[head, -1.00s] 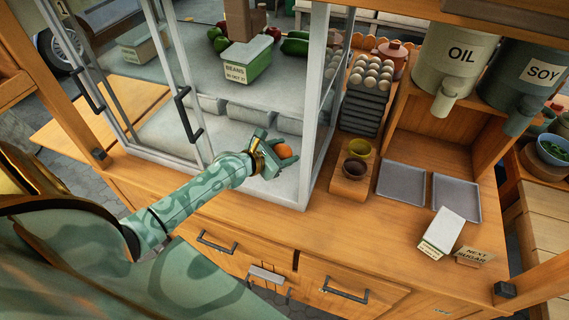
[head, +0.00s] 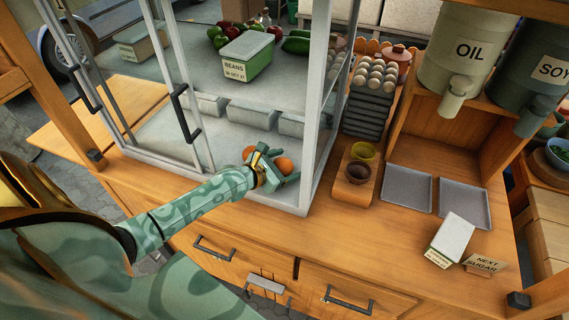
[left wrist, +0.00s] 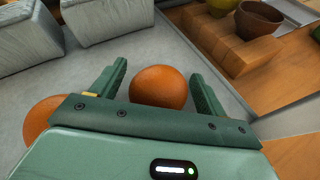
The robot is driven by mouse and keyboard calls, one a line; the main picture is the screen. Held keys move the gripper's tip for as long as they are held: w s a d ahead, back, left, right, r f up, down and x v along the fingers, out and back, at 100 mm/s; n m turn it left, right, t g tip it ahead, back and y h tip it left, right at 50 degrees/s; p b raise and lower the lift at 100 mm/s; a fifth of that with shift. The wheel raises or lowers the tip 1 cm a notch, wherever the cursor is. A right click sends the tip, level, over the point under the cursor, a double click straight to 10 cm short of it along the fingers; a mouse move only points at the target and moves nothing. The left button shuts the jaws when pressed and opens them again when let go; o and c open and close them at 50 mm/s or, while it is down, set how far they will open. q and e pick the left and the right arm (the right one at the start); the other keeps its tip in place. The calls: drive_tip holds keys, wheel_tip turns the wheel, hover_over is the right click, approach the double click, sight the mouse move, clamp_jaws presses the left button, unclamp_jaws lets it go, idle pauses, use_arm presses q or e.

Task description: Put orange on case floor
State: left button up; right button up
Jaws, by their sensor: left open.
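An orange (head: 284,165) sits on the pale grey floor of the glass case (head: 204,148), near its front right corner. In the left wrist view this orange (left wrist: 158,88) lies between the two spread fingers, with gaps beside it. My left gripper (head: 277,172) is open around it, reaching in through the open front. A second orange (head: 249,152) is on the case floor just left of the gripper; the left wrist view shows it (left wrist: 42,115) partly hidden by the gripper body. My right gripper is not in view.
Grey bins (head: 251,116) line the back of the case floor. A green beans tub (head: 247,56) and vegetables are on the shelf above. The case's right front post (head: 310,160) stands close to my gripper. Two small bowls on a wooden block (head: 354,190) are outside, right.

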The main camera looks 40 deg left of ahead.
use_arm(q)
drive_tip(key=shift+r, duration=0.2)
drive_tip(key=p+v, duration=0.4)
drive_tip(key=v, duration=0.7)
drive_tip(key=shift+s, duration=0.1)
drive_tip(key=shift+s+r, duration=0.1)
drive_tip(key=shift+s, duration=0.3)
